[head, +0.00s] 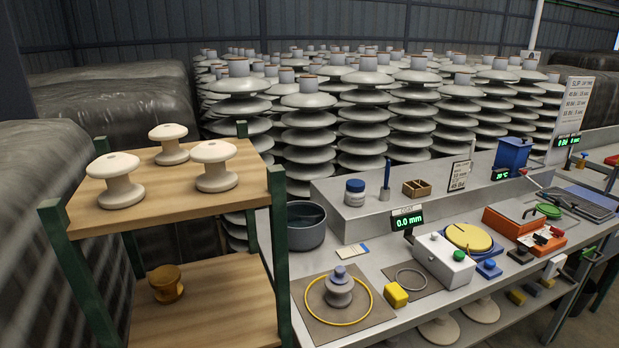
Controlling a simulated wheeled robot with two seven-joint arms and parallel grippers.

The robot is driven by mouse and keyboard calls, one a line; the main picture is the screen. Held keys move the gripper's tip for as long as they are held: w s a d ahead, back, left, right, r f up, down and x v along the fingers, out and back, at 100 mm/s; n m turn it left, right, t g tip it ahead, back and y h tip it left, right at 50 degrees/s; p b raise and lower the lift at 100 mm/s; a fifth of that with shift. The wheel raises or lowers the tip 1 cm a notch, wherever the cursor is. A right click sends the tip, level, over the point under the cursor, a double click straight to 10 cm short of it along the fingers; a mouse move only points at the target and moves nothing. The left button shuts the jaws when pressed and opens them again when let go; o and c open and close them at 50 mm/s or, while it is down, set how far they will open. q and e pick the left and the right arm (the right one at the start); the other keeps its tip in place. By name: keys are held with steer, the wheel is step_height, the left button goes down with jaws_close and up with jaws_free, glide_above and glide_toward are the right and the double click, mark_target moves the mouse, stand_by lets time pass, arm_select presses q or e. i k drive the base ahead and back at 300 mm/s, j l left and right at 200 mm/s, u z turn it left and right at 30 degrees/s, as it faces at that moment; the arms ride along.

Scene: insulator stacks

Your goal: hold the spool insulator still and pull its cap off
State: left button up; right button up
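A small grey insulator (339,295) stands upright on a brown mat (375,325) at the front of the bench, inside a yellow ring (371,299). A bluish-grey cap-like piece (340,272) sits on its top. Three cream spool-shaped pieces stand on the wooden rack's upper shelf: one at left (120,187), one at back (170,151) and one at right (215,177). A brown spool-shaped piece (166,284) is on the lower shelf. No separate cap shows on these spools. Neither of my grippers is in view.
The rack's green posts (280,255) stand close to the bench's left end. A grey pot (306,225), a yellow block (396,295) and a white box with a green button (444,261) surround the mat. A display (407,219) reads 0.0 mm. Tall insulator stacks (365,130) fill the back.

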mark_target(339, 297)
steer(key=l+u, duration=0.35)
steer(key=l, duration=0.25)
steer(key=l+u, duration=0.3)
steer(key=l, duration=0.35)
